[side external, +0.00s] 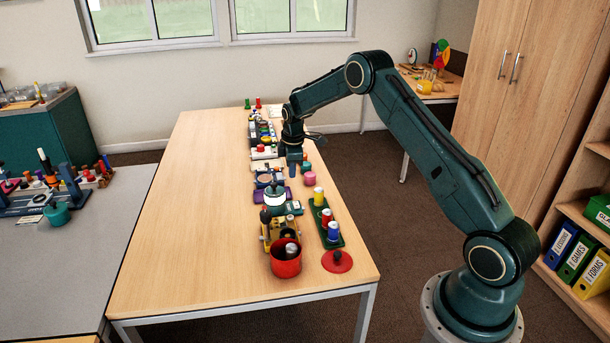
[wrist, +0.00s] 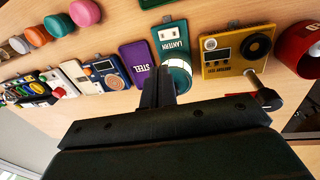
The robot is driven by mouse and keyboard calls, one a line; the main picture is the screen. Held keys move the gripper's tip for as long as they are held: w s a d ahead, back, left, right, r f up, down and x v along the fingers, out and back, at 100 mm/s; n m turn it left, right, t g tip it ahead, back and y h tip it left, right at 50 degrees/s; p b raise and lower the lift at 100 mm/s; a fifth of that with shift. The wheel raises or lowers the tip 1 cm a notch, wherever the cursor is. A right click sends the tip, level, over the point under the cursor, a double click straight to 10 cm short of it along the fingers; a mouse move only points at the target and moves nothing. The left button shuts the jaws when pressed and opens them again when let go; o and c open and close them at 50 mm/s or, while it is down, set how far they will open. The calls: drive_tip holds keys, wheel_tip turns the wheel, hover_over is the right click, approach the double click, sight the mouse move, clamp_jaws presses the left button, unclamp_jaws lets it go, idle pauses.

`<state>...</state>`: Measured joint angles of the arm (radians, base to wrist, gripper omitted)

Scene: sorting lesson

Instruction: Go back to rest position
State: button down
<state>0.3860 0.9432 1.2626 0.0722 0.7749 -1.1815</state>
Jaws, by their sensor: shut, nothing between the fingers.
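My gripper (side external: 293,168) is above the row of objects on the wooden table (side external: 180,220). In the wrist view my gripper (wrist: 158,88) has its fingers together, with nothing seen between them. Below the fingers lie a teal plate marked LANTERN (wrist: 172,42) and a purple plate marked STEEL (wrist: 136,62). I cannot tell how high the fingertips are above them.
A red pot (side external: 286,267) holding a grey item stands at the near end. A red lid (side external: 337,263) lies beside it. A green tray (side external: 334,242) holds several cylinders. A yellow device (wrist: 230,68) is near the pot. The table's left half is clear.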

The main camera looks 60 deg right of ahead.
drive_tip(key=s+a+r+m+t, duration=0.1)
drive_tip(key=s+a+r, duration=0.4)
drive_tip(key=r, duration=0.3)
drive_tip(key=s+a+r+m, duration=0.2)
drive_tip(key=s+a+r, duration=0.3)
drive_tip(key=r, duration=0.3)
drive_tip(key=s+a+r+m+t, duration=0.1)
drive_tip(key=s+a+r, duration=0.3)
drive_tip(key=a+r, duration=0.3)
drive_tip(key=s+a+r+m+t, duration=0.1)
drive_tip(key=s+a+m, duration=0.1)
drive_tip(key=s, duration=1)
drive_tip(key=s+a+r+m+t+y, duration=0.1)
drive_tip(key=s+a, duration=0.4)
drive_tip(key=s, duration=0.7)
drive_tip(key=shift+s+a+m, duration=0.25)
drive_tip(key=shift+s+m, duration=0.05)
drive_tip(key=shift+m, duration=0.4)
drive_tip(key=shift+r, duration=0.1)
